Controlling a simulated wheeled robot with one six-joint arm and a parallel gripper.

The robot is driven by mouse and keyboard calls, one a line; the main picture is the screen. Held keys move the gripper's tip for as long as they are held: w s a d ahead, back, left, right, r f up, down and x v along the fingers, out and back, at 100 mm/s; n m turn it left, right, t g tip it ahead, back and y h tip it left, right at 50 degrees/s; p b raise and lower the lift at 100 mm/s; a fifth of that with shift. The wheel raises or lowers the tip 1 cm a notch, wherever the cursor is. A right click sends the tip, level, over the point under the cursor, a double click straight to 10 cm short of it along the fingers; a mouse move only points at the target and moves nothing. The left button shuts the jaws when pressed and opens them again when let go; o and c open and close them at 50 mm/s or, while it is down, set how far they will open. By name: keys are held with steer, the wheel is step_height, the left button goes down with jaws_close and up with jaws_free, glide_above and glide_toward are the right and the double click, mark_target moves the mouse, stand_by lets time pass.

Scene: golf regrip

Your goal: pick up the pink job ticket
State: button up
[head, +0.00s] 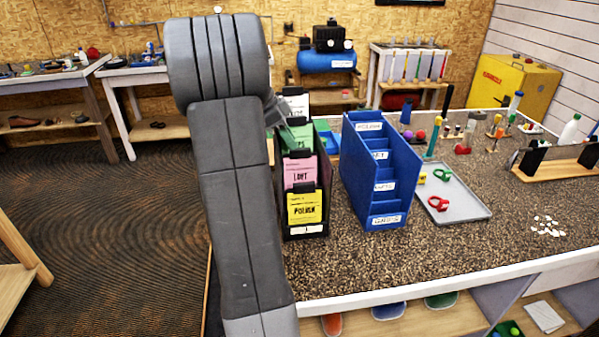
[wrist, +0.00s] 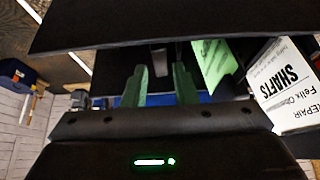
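The pink job ticket (head: 300,173), marked LOFT, stands upright in a dark rack (head: 292,228) in the head view, with a black clip at its top edge. It is behind the yellow ticket (head: 304,208) and in front of the green ticket (head: 297,138). I cannot make out the pink ticket in the wrist view. My gripper (wrist: 161,88) shows there with its two fingers apart and no ticket visible between them. The green ticket (wrist: 214,62) and a white SHAFTS ticket (wrist: 286,85) are beside the fingers. My arm hides most of the gripper in the head view.
A blue divided bin (head: 395,185) stands just right of the rack. Further right are a grey tray (head: 460,207) with small clamps, white scraps (head: 546,226) and a wooden stand (head: 560,168). The speckled bench top (head: 420,255) is clear in front.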

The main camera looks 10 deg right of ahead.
mark_target(299, 149)
steer(key=shift+p+x, duration=0.5)
steer(key=shift+x, duration=1.05)
steer(key=p+x, duration=0.1)
steer(key=x, duration=0.3)
steer(key=shift+d, duration=0.2)
steer(key=shift+s, duration=0.1)
jaws_close()
